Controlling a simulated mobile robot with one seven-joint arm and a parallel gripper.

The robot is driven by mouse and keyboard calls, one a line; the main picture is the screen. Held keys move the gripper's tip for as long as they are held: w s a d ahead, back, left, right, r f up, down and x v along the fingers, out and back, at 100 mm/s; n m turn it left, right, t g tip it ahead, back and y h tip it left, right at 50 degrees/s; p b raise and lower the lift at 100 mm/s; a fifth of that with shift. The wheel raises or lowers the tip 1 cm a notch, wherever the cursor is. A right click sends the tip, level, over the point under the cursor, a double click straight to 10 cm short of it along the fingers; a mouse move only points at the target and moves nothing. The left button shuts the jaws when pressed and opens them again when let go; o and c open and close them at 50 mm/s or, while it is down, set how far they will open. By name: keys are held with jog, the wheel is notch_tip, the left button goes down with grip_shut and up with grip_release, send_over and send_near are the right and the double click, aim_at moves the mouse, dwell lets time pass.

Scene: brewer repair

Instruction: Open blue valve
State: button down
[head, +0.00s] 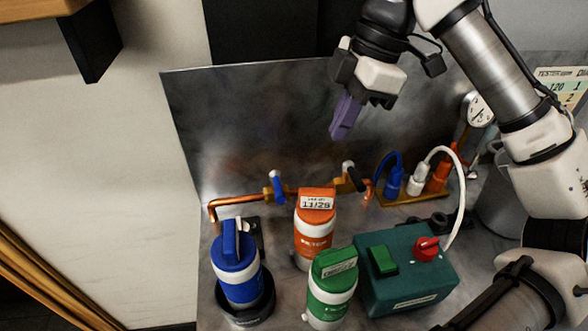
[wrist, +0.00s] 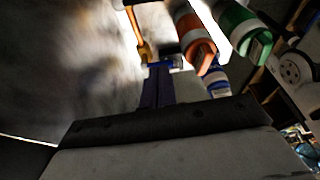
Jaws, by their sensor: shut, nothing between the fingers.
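The blue valve (head: 275,187) sits on the left part of a copper pipe (head: 237,200) near the back metal panel. Its blue handle looks upright in the picture, across the pipe's run. My gripper (head: 341,127), with purple fingers, is shut and empty. It hangs above and to the right of the blue valve, clearly apart from it. In the wrist view my shut fingers (wrist: 158,72) point toward a blue patch on the pipe, probably the valve, mostly hidden behind the fingertips.
An orange filter (head: 315,240) stands close in front of the pipe. A blue filter (head: 236,275) and a green filter (head: 331,297) stand nearer. A teal switch box (head: 410,280) is at right.

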aim_at(278, 186)
jog(key=shift+f, duration=0.1)
jog(key=s+a+f, duration=0.1)
jog(key=a+f, duration=0.5)
jog(key=f, duration=0.4)
jog(key=shift+s+a+p, duration=0.3)
jog(key=shift+a+p, duration=0.05)
jog(key=shift+a, duration=0.05)
jog(key=shift+a, duration=0.15)
